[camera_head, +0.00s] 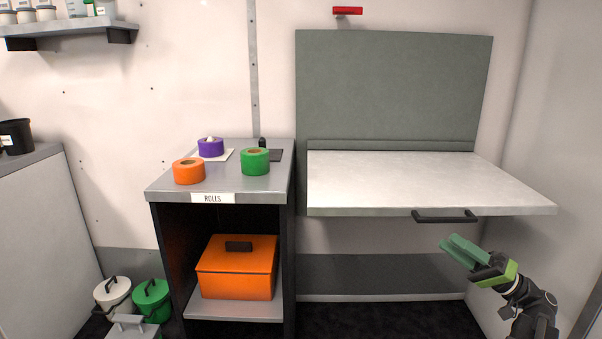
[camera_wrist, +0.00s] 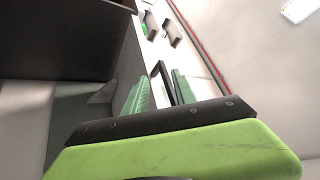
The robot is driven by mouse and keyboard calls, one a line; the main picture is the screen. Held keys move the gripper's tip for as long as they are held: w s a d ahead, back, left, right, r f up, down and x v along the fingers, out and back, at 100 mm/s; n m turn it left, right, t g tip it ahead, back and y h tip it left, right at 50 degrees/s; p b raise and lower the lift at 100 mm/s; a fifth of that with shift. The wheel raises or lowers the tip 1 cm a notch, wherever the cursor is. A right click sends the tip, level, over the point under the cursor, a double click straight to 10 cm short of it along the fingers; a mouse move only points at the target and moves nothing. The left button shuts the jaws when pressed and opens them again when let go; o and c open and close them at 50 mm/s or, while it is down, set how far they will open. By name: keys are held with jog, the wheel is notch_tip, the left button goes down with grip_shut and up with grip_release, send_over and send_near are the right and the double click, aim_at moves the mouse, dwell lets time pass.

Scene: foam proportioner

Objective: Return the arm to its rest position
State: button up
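My gripper (camera_head: 452,246), with green fingers and a lime green body, is at the lower right of the head view. It appears just below the front edge of the fold-down table and its dark handle. The fingers point up and to the left. In the wrist view my gripper (camera_wrist: 160,88) shows its two green fingers apart, with a gap between them and nothing held. My dark arm runs down to the lower right corner of the head view.
The fold-down table (camera_head: 420,182) has a black handle (camera_head: 445,216) at its front. A cabinet marked ROLLS (camera_head: 165,187) carries orange (camera_head: 188,172), purple (camera_head: 210,148) and green (camera_head: 255,162) rolls. An orange case (camera_head: 237,272) sits on its shelf. A wall stands at the right.

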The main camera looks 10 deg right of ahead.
jog(key=w+a+f+n+g+p, duration=0.1)
jog(key=w+a+f+g, duration=0.2)
jog(key=a, duration=0.8)
jog(key=w+a+f+n+g+p, duration=0.15)
jog(key=w+a+g, duration=0.3)
jog(key=a, duration=0.65)
jog(key=w+a+f+n+g+p, duration=0.1)
jog(key=w+a+f+g, duration=0.2)
jog(key=a, duration=0.8)
jog(key=s+a+f+g+h+p, duration=0.4)
jog(key=a+f+h, duration=0.4)
jog(key=a+f, duration=0.45)
jog(key=s+d+f+g+h+b, duration=0.1)
jog(key=d+f+h, duration=0.4)
jog(key=f+h, duration=0.1)
jog(key=d+m+h+p, duration=0.2)
jog(key=d+h, duration=0.2)
jog(key=d, duration=0.4)
notch_tip(320, 180, up, 36)
jog(key=p, duration=3.5)
jog(key=shift+w+a+r+t+p, duration=0.15)
jog(key=shift+w+r+t+p, duration=0.1)
jog(key=shift+w+t+p, duration=0.15)
